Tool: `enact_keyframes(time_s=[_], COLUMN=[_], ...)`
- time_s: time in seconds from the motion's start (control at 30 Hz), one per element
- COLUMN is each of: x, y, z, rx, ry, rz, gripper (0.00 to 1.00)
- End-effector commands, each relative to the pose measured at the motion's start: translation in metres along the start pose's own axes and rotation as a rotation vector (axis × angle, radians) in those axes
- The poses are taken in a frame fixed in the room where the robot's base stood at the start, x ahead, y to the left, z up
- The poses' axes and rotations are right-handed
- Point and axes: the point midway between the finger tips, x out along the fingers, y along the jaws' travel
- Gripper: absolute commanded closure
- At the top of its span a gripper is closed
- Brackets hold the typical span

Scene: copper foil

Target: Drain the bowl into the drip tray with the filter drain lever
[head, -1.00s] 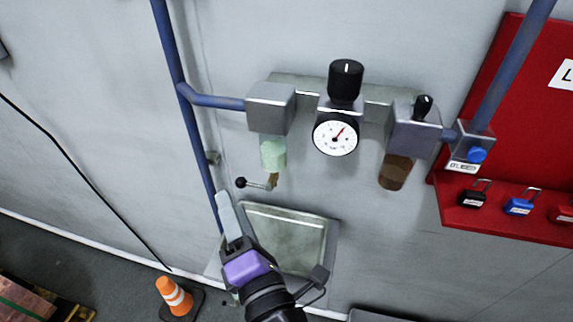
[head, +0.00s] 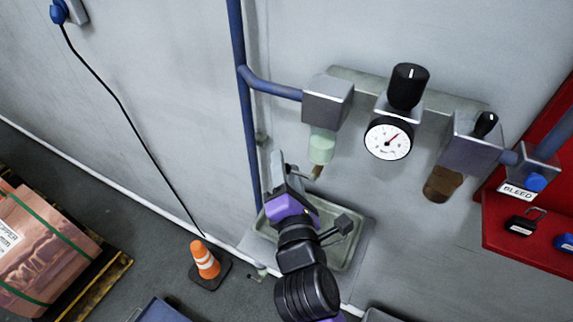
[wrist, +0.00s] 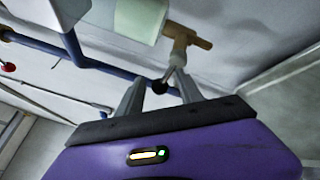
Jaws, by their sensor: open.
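The pale green filter bowl (head: 322,147) hangs under the left grey block, and its lower end also shows in the wrist view (wrist: 140,18). A brass drain fitting (wrist: 187,36) sits below the bowl, with the drain lever (wrist: 173,66) reaching from it to a black ball knob (wrist: 160,87). My gripper (wrist: 160,82) is open, with the knob between its two fingers. I cannot tell whether either finger touches it. In the head view my gripper (head: 281,170) hides the knob. The drip tray (head: 335,212) is below, partly covered by my arm.
A gauge (head: 388,138) with a black regulator knob (head: 408,87) and a brown bowl (head: 443,184) are to the right. A blue pipe (head: 246,130) runs down the wall on the left. An orange cone (head: 204,260) stands on the floor.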

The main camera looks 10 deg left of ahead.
Motion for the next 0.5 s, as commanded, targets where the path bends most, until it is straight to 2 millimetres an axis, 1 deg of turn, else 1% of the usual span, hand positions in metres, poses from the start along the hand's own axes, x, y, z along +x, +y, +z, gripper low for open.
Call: enact_keyframes(time_s=[0.23, 0.27, 0.4, 0.47, 0.5], x=[0.0010, 0.0010, 0.0009, 0.0009, 0.0008], y=[-0.0003, -0.0003, -0.0002, -0.0002, -0.0001], z=[-0.0003, -0.0003, -0.0003, -0.0002, -0.0002], rx=[0.000, 0.001, 0.001, 0.001, 0.001], ry=[0.000, 0.001, 0.000, 0.000, 0.000], rz=[0.000, 0.000, 0.000, 0.000, 0.000], gripper=[0.57, 0.61, 0.88, 1.00, 1.00])
